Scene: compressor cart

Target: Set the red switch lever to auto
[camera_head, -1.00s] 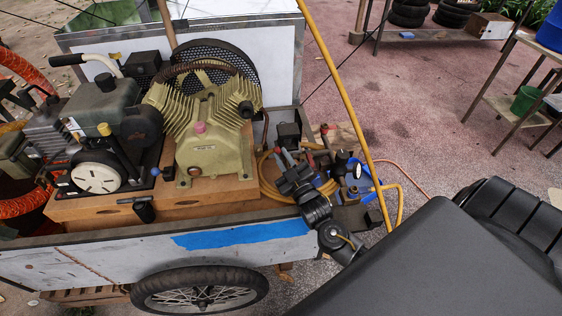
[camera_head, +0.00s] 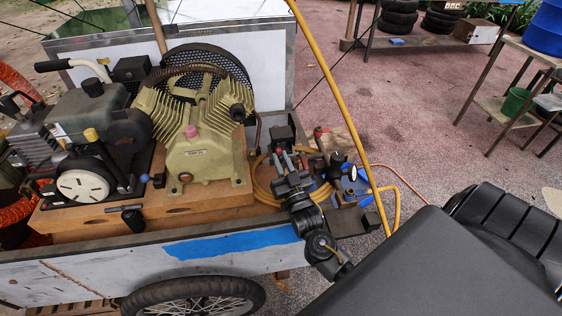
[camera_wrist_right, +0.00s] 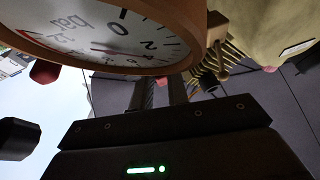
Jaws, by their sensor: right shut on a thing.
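My right gripper (camera_head: 285,161) reaches in over the cart's near side, at the fittings right of the compressor. Its fingers are closed, just in front of a small black box (camera_head: 283,137). In the right wrist view the dark fingers (camera_wrist_right: 160,92) point away from the camera, close together. They are shut on a small part that I take to be the red switch lever; it is mostly hidden between them, and its position cannot be read. My left gripper is not in view.
The olive compressor (camera_head: 196,155) stands left of the gripper. A black-knobbed fitting (camera_head: 338,160), a red-handled valve (camera_head: 319,131) and a coiled yellow hose (camera_head: 263,185) are close by. A round gauge (camera_wrist_right: 110,30) looms very near the wrist camera. A yellow bar (camera_head: 335,90) rises to the right.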

